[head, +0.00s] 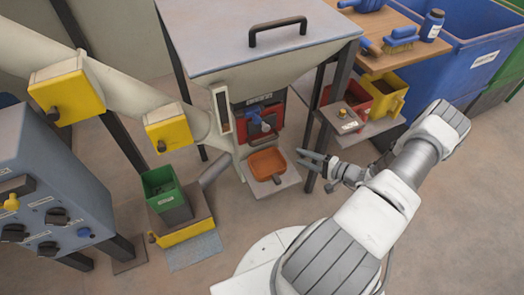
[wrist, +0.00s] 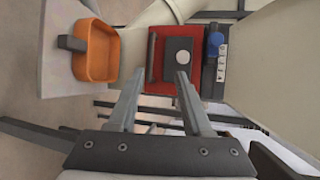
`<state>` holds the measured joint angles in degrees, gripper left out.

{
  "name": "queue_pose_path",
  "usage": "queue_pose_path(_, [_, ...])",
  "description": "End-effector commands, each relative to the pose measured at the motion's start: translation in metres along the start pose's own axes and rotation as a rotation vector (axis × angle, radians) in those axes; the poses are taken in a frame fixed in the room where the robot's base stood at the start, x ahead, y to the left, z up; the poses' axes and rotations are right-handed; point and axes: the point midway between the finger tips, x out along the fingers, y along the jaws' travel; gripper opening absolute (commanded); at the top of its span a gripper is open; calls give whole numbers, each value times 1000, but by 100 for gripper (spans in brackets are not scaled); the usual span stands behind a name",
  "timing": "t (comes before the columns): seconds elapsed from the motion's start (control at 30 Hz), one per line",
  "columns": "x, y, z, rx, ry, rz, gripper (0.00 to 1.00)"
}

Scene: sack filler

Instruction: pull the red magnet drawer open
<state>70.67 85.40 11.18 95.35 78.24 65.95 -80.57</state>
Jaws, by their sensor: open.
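The red magnet drawer (head: 277,108) is set in the front of the hopper, below its body, and shows only partly in the head view. In the wrist view the red drawer front (wrist: 168,86) lies ahead of my fingers, with a dark red bar (wrist: 151,55) along its left side and a grey block with a pale round knob (wrist: 183,57) on it. It looks closed, though depth is hard to judge. My gripper (head: 299,160) is open and empty, right of and below the drawer in the head view. In the wrist view its fingertips (wrist: 160,77) overlap the drawer's near part without clear contact.
An orange tray (head: 267,162) sits on a plate below the drawer, left of my fingers. Hopper legs (head: 316,150) stand close to my gripper. A small stand (head: 342,117) and yellow bin (head: 387,101) are at right. A green bin (head: 161,184) stands at left.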

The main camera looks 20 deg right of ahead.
Motion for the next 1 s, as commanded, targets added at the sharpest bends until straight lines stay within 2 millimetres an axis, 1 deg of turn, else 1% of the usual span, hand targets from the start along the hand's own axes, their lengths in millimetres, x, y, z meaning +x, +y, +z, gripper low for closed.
queue_pose_path(0.03, [9,18,-8,-8,35,-23,50])
queue_pose_path(0.1, [15,26,-16,-22,72,-42,50])
queue_pose_path(0.2, [21,31,-22,-33,103,-55,50])
queue_pose_path(0.33, [31,31,-25,-38,112,-60,50])
queue_pose_path(0.47, [52,31,-26,-37,108,-59,50])
queue_pose_path(0.8, [127,27,-34,-38,106,-59,50])
queue_pose_path(1.0, [165,25,-38,-37,106,-57,50])
